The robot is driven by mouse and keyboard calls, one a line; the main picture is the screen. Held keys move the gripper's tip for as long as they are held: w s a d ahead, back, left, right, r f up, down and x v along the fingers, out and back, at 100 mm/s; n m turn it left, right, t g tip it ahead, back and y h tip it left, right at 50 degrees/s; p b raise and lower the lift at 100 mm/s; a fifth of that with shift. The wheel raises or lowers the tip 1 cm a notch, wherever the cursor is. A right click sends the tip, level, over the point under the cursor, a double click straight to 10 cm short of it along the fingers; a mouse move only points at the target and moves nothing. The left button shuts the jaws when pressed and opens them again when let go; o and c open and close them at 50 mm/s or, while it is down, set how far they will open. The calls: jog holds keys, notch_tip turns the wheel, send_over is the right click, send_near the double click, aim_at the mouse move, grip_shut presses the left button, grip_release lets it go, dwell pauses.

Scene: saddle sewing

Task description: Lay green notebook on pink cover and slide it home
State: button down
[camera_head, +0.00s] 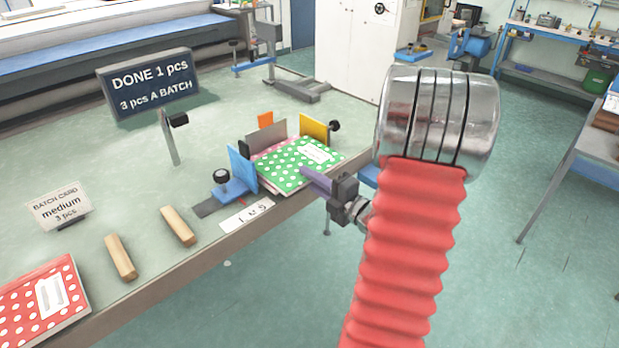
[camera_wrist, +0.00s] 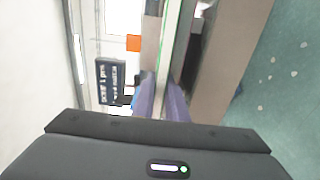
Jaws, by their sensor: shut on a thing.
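The green notebook (camera_head: 296,162) with white dots and a white label is held nearly flat over the pink cover (camera_head: 262,153). Only a thin strip of the pink cover shows at the notebook's back left side; the rest is hidden. I cannot tell whether the two touch all over. My gripper (camera_head: 304,173) has purple fingers shut on the notebook's front right edge. In the wrist view the fingers (camera_wrist: 164,88) pinch the notebook, which shows edge-on as a thin strip with a green line (camera_wrist: 163,56).
Around the notebook stand a blue stop (camera_head: 241,167), a grey plate (camera_head: 268,137) and a yellow plate (camera_head: 314,128). A red dotted notebook (camera_head: 40,305) and two wooden bars (camera_head: 120,257) lie at left. A sign (camera_head: 150,84) reads "DONE 1 pcs". The table's front edge runs close by.

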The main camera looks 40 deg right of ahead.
jog(key=shift+f, duration=0.2)
dwell(0.6)
jog(key=c, duration=1.7)
grip_release()
jog(key=shift+f, duration=0.2)
jog(key=shift+s, duration=0.1)
jog(key=shift+s, duration=4.95)
jog(key=shift+n, duration=0.3)
